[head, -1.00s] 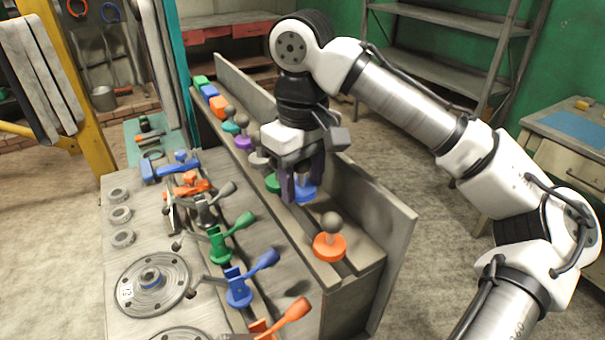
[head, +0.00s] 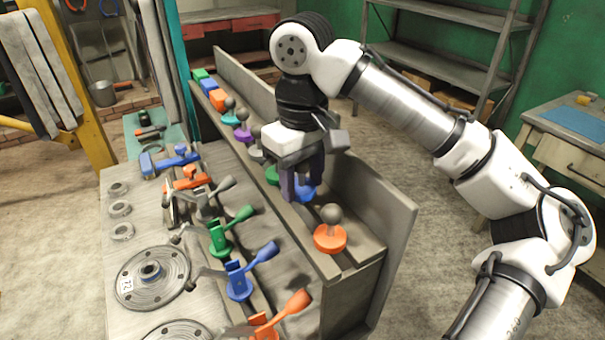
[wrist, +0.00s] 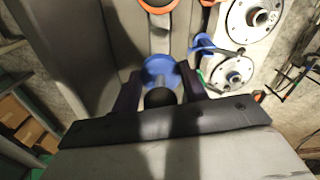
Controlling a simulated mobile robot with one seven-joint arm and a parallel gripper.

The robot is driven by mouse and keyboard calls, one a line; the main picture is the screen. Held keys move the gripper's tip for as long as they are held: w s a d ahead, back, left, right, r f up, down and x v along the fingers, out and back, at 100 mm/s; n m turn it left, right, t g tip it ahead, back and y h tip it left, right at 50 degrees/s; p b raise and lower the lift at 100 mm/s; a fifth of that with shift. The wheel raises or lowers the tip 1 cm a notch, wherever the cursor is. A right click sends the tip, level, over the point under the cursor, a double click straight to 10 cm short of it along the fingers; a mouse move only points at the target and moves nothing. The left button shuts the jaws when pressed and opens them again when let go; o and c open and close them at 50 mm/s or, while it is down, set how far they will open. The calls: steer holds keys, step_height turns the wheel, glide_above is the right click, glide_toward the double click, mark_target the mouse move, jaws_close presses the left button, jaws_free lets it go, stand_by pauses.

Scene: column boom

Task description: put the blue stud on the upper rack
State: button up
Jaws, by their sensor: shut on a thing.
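The blue stud (head: 306,190) is between the fingers of my gripper (head: 301,180), which is shut on it. In the wrist view, the stud's round blue base (wrist: 160,70) and dark knob (wrist: 160,97) show between the two fingers. The stud is over the long grey rack (head: 365,258) beside the bench, between a green stud (head: 272,175) and an orange stud (head: 330,236). I cannot tell whether its base touches the rack. The fingers hide part of it. No separate upper rack can be made out for certain.
Teal (head: 229,118) and purple (head: 243,134) studs stand farther along the rack. A raised board (head: 385,205) runs along its right side. Clamps with coloured handles, including a green one (head: 222,236), line the bench on the left.

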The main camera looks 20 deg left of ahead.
steer(key=shift+f+b, duration=0.7)
steer(key=shift+f, duration=0.9)
steer(key=o, duration=0.7)
steer(key=shift+r, duration=0.1)
step_height(320, 180, up, 3)
steer(key=p, duration=0.3)
steer(key=shift+f, duration=0.2)
steer(key=shift+r+p, duration=0.5)
steer(key=shift+r, duration=1.9)
steer(key=o, duration=0.6)
